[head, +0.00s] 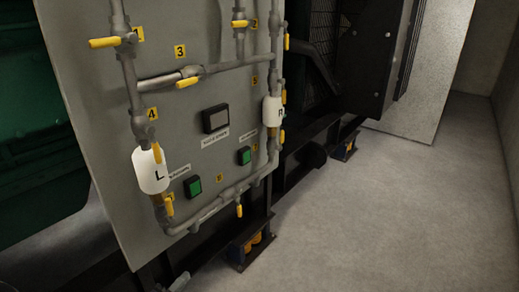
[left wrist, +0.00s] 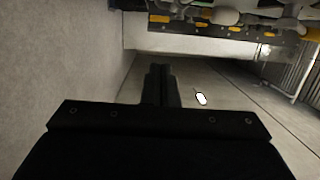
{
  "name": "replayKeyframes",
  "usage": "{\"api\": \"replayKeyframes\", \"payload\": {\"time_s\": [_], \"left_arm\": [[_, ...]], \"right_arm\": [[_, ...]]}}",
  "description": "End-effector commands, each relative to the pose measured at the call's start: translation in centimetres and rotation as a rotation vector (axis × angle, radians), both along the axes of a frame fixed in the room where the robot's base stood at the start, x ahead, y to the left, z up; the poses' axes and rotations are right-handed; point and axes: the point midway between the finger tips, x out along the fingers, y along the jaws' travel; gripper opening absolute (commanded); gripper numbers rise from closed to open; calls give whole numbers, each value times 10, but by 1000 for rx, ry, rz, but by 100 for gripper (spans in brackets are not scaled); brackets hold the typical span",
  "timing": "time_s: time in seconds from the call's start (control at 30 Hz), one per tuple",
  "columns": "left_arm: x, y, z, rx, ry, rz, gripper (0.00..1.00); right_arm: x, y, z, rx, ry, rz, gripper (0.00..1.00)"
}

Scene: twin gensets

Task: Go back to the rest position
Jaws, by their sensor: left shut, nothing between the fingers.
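My left gripper (left wrist: 160,72) shows in the left wrist view, its two dark fingers together with nothing between them. It points out over bare floor, apart from the pipes and valves. I cannot clearly make it out in the head view. My right gripper is in neither view. In the head view a grey panel (head: 100,100) carries grey pipes, yellow valve handles and numbered yellow tags. A white cylinder marked L (head: 150,172) sits on the left pipe, and a white cylinder marked R (head: 272,111) on the right pipe.
The panel has green buttons (head: 192,187) and a dark-framed button (head: 215,118). A green machine (head: 25,120) stands behind it at left. A dark base frame (head: 290,170) runs along the floor. Concrete floor (head: 390,220) is clear at right. A small white spot (left wrist: 201,98) shows beside the fingers.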

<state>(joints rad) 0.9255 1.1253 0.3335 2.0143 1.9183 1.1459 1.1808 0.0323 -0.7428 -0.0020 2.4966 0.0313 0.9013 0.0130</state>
Motion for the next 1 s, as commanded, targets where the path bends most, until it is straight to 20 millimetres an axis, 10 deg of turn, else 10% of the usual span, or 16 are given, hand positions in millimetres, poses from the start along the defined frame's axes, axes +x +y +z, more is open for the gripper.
{"api": "replayKeyframes", "payload": {"time_s": [0.67, 1.0], "left_arm": [[-40, -59, 108, 593, -474, -440, 0], [-146, -98, 181, 1370, -1226, -958, 0]], "right_arm": [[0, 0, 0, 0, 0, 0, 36], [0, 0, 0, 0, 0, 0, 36]]}}
